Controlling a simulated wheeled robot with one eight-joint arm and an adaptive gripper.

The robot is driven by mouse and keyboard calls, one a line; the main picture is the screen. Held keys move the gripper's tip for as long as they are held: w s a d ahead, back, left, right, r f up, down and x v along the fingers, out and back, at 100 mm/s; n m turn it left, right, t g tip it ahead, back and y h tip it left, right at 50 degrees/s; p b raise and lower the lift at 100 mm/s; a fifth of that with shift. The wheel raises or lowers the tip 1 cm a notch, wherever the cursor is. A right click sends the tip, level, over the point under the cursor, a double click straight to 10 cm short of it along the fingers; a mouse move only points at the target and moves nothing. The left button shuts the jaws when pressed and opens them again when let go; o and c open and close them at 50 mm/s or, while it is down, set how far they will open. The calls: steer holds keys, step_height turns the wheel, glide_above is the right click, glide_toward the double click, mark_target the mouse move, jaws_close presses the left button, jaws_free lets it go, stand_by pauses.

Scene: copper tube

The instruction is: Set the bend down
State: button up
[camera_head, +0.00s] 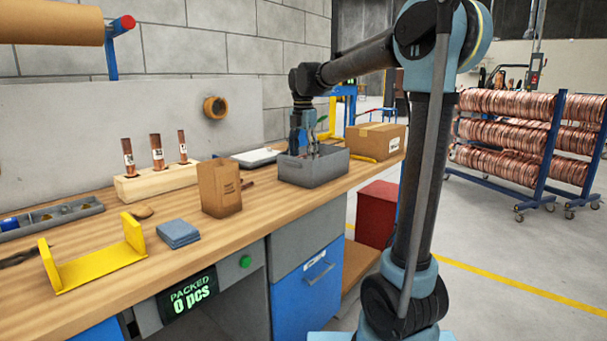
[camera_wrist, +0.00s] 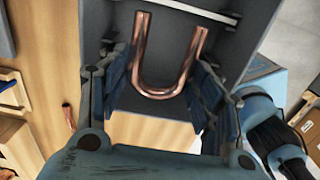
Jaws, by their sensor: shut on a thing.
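The bend, a U-shaped copper tube (camera_wrist: 163,93), shows in the wrist view between the two fingers of my gripper (camera_wrist: 165,88), its legs pointing away from the palm. My gripper is shut on it. In the head view my gripper (camera_head: 304,150) is down at the grey bin (camera_head: 312,172) on the bench; the bend cannot be made out there. I cannot tell whether the bend touches the bin floor.
A brown carton (camera_head: 220,188) stands left of the bin, a cardboard box (camera_head: 375,141) right of it. A wooden block (camera_head: 155,182) holds three copper tubes. A yellow bracket (camera_head: 95,268) and blue cloths (camera_head: 178,234) lie nearer.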

steer(key=shift+s+f, duration=0.1)
steer(key=shift+f, duration=3.25)
steer(key=o, duration=0.8)
step_height(320, 180, up, 12)
